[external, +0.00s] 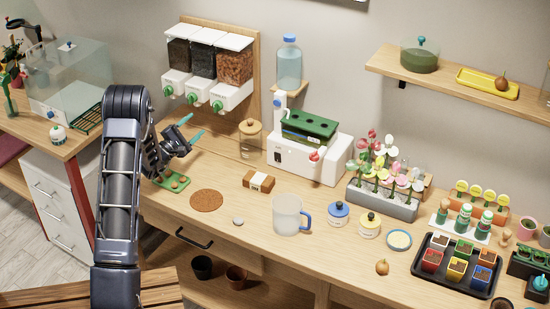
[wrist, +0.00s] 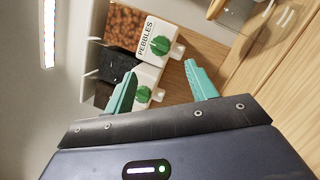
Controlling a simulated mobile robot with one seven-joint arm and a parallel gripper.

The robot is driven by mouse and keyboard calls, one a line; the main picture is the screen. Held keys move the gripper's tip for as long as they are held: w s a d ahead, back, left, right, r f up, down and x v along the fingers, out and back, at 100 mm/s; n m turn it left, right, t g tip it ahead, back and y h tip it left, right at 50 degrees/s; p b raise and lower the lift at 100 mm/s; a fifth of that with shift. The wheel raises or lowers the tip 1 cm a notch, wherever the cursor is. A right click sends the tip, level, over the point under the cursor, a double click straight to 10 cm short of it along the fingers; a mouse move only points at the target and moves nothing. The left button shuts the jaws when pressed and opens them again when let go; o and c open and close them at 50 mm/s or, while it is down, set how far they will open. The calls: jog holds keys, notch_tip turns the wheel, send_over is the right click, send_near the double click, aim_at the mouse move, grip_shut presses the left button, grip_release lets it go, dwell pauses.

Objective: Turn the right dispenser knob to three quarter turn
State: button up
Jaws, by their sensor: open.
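The right dispenser, filled with orange-brown pebbles, has a green right knob (external: 217,105) on its white front. In the wrist view the right knob (wrist: 168,47) sits beside the PEBBLES label. The middle dispenser, with dark contents, has its own green knob (external: 191,98), which also shows in the wrist view (wrist: 144,94) between the fingers. My gripper (external: 191,128) is open and empty, below and in front of the dispensers. In the wrist view my gripper (wrist: 160,75) has its teal fingers spread, apart from the right knob.
The left dispenser's knob (external: 168,91) is further left. A lidded glass jar (external: 250,140) stands on the table right of my gripper. A green tray (external: 173,182) with small round items lies below it. A white machine (external: 320,160) stands further right.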

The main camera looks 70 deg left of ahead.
aim_at(215, 105)
jog(key=x, duration=1)
jog(key=c, duration=1)
jog(key=shift+o, duration=0.2)
